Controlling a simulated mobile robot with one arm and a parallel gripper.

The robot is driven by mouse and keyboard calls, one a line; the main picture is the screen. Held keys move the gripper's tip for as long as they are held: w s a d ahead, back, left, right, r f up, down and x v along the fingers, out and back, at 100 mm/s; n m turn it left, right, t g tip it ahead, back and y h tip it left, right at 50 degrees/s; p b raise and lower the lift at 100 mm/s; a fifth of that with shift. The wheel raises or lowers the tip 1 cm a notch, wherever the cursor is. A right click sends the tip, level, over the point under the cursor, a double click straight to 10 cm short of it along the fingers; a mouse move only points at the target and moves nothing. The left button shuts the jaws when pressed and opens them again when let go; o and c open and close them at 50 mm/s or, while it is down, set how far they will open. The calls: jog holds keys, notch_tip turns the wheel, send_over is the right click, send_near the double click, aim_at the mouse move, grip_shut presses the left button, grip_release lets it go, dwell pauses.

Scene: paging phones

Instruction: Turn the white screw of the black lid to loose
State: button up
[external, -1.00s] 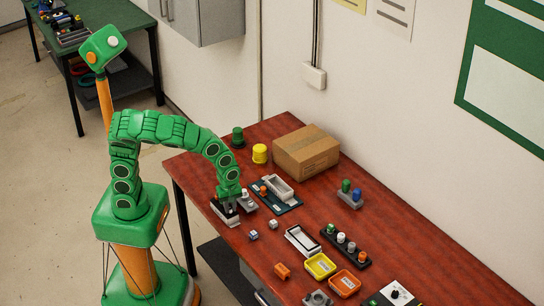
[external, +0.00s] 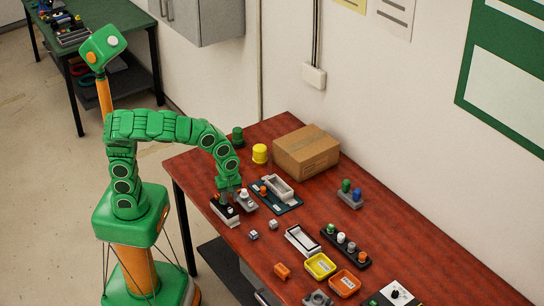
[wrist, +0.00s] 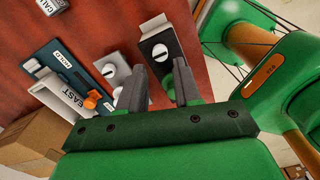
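The black lid (wrist: 168,37) sits on a small pale box (external: 225,218) near the table's left edge. Its round white screw (wrist: 160,52) has a dark slot across it and faces the wrist camera. I cannot tell the exact gap between fingertips and screw.
Beside the black lid is a grey lid with a similar screw (wrist: 108,70). A blue plate (wrist: 62,70) with a pale housing (wrist: 60,95) lies beyond it. A cardboard box (external: 306,152) stands at the back. Small trays and parts lie to the right.

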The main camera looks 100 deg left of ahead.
aim_at(230, 208)
jog(key=shift+r, duration=1.4)
jog(key=shift+s+r, duration=0.1)
jog(key=shift+s, duration=0.05)
jog(key=s+d+r+m+g, duration=0.1)
jog(key=s+r+m, duration=0.3)
jog(key=s+m, duration=0.8)
jog(key=s+d+r+m, duration=0.1)
jog(key=s+r+m, duration=0.2)
jog(key=s+m, duration=0.9)
jog(key=s, duration=0.2)
jog(key=shift+s+d+r+g, duration=0.25)
jog(key=shift+s+r+g, duration=0.1)
jog(key=shift+g, duration=0.05)
